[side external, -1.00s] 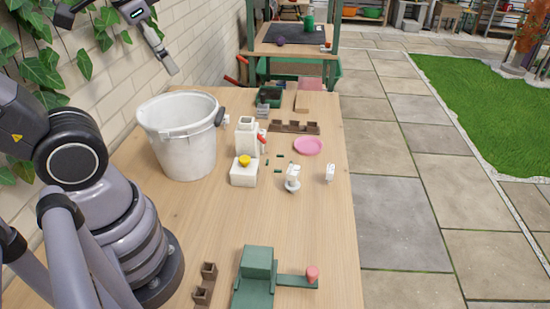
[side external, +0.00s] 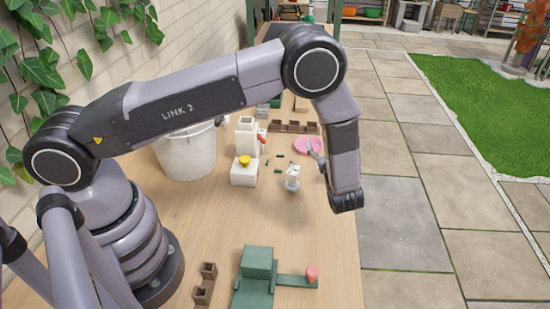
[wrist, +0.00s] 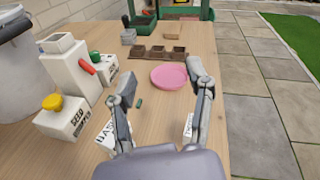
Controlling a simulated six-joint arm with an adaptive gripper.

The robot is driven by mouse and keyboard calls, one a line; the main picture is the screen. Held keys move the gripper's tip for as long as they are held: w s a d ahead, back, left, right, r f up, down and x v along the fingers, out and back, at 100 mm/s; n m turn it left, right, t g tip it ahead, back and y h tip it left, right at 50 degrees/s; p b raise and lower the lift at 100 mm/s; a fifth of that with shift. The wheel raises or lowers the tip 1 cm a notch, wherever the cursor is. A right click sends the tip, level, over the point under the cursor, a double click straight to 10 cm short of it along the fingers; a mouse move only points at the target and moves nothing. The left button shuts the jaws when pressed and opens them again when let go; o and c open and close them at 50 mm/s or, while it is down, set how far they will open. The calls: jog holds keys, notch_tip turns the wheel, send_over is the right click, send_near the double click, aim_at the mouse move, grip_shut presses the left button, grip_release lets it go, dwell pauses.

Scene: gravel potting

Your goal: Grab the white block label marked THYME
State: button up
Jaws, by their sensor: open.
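In the wrist view, a white block label (wrist: 188,127) shows beside the base of my right finger, mostly covered by it; its marking cannot be read. A second white block (wrist: 107,140), with letters starting "BAS", lies left of my left finger and is partly hidden by it. White pieces (side external: 292,180) also show in the side view, left of my forearm. My gripper (wrist: 160,80) is open and empty, its fingers wide apart. In the side view, one finger (side external: 315,152) shows in front of the pink dish; my wrist hides the rest. I cannot read THYME anywhere.
The pink dish (wrist: 169,77) lies ahead, with brown pots (wrist: 158,54) behind it. A white SEED box (wrist: 62,116) with a yellow knob and a white dispenser (wrist: 72,68) stand left. A white bucket (side external: 185,150) is further left. The table's right edge is close.

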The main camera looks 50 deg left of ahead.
jog(key=d+f+m+t+h, duration=0.1)
jog(key=f+m, duration=0.1)
jog(key=f, duration=0.1)
jog(key=d+f+m+t+h, duration=0.1)
jog(key=d+f+m+t, duration=0.1)
jog(key=f, duration=0.2)
jog(key=d+f+m+t, duration=0.1)
jog(key=d+f+m, duration=0.1)
jog(key=f, duration=0.1)
jog(key=shift+s+f+t+h, duration=0.15)
jog(key=shift+f+t+h, duration=0.2)
jog(key=shift+t+h, duration=0.05)
jog(key=shift+w+a+f, duration=0.15)
jog(key=shift+w, duration=0.05)
jog(key=x, duration=0.6)
jog(key=shift+w+a, duration=0.15)
jog(key=shift+a, duration=0.3)
grip_shut()
